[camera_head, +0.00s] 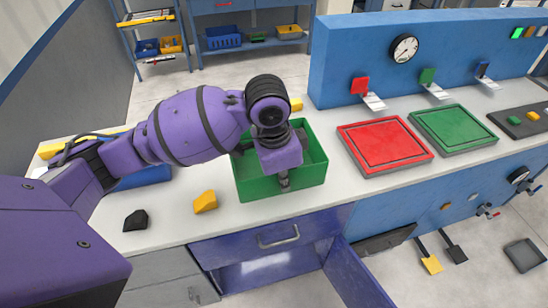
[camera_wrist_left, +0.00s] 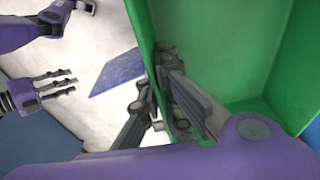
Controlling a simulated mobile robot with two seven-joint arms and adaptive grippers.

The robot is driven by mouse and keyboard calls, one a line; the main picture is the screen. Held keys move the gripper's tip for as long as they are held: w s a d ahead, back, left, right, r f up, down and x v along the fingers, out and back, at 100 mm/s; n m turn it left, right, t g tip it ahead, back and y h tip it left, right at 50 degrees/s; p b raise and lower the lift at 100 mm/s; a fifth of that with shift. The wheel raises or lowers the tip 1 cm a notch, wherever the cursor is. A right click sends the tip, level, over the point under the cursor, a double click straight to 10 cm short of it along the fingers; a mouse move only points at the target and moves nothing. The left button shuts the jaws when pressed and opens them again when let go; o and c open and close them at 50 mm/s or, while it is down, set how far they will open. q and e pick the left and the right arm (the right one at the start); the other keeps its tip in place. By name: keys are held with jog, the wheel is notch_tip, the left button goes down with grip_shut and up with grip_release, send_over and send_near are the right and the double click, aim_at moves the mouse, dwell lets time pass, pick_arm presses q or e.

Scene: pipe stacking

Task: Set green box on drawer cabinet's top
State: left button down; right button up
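The green box (camera_head: 308,170), open-topped, stands on the pale workbench. My left gripper (camera_head: 284,181) is at its near wall. In the left wrist view, the gripper (camera_wrist_left: 165,95) has fingers on both sides of a wall of the green box (camera_wrist_left: 225,50), one inside and one outside. I cannot tell whether they clamp it. My right gripper (camera_wrist_left: 60,87) shows in the left wrist view with its fingers apart and empty, away from the box.
A yellow block (camera_head: 205,202) and a black block (camera_head: 136,220) lie left of the box. A red tray (camera_head: 385,143) and a green tray (camera_head: 452,127) lie right. A blue panel with a clock (camera_head: 403,48) stands behind them. A blue door (camera_head: 355,275) hangs open below the bench.

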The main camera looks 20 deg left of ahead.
pick_arm(q)
jog(key=w+a+f, duration=0.1)
jog(key=w, duration=0.1)
jog(key=w+a+f, duration=0.1)
jog(key=w, duration=0.1)
jog(key=w+f, duration=0.1)
jog(key=w, duration=0.2)
jog(key=shift+a+f+b, duration=0.25)
jog(key=shift+a+b, duration=0.15)
jog(key=w+f, duration=0.1)
jog(key=w+a+f, duration=0.1)
jog(key=w+f, duration=0.2)
jog(key=f, duration=0.1)
jog(key=shift+w+a+b, duration=0.2)
jog(key=shift+a+b, duration=0.15)
jog(key=shift+b, duration=0.05)
jog(key=shift+w+a+f, duration=0.15)
jog(key=shift+w+f, duration=0.35)
jog(key=shift+f, duration=1.5)
pick_arm(e)
jog(key=shift+s+d+f, duration=0.2)
jog(key=shift+s+f, duration=0.1)
jog(key=shift+f, duration=0.2)
jog(key=shift+s+d+f, duration=0.2)
jog(key=shift+s+f, duration=0.05)
jog(key=shift+f, duration=0.25)
